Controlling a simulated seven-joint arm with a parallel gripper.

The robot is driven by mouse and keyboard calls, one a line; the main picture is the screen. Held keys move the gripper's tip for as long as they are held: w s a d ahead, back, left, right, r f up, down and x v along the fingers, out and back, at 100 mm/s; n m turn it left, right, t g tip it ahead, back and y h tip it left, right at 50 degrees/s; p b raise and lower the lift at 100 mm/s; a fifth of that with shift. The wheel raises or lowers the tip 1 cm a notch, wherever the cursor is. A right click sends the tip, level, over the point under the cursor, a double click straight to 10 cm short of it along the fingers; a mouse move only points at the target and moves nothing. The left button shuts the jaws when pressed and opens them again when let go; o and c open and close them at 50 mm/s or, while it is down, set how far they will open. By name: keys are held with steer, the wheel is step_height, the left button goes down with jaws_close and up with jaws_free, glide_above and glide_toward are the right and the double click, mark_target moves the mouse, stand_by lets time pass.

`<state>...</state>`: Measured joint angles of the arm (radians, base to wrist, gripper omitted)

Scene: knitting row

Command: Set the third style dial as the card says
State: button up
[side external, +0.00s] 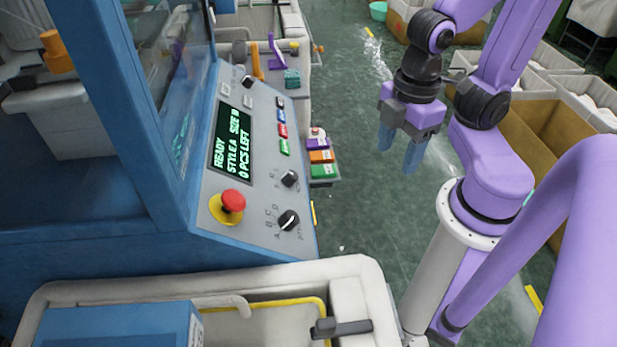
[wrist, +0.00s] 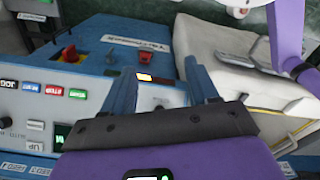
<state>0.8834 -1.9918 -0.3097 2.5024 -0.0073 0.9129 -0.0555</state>
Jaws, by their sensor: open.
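The near knitting machine's sloped grey panel (side external: 245,200) carries a black style dial (side external: 288,220) with letters around it, and a second black dial (side external: 289,179) above it. Its green screen (side external: 231,138) reads READY, STYLE A and 0 PCS LEFT; the size is hard to read. I cannot tell which dial is the third, and I can make out no card for certain. My gripper (side external: 400,150) hangs over the aisle to the right of the panel, fingers down, open and empty, apart from everything. In the wrist view its fingers (wrist: 159,68) stand apart before a blue machine.
A red stop button (side external: 232,201) on a yellow base sits left of the lower dial. A white bin (side external: 260,280) stands in front. Cardboard boxes (side external: 530,140) line the right. The green floor between is open.

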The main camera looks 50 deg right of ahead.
steer(key=n, duration=0.2)
steer(key=n+t+y, duration=0.3)
steer(key=n, duration=2.6)
glide_toward(294, 217)
steer(key=shift+x, duration=4.4)
steer(key=c, duration=1)
steer(key=shift+c, duration=0.2)
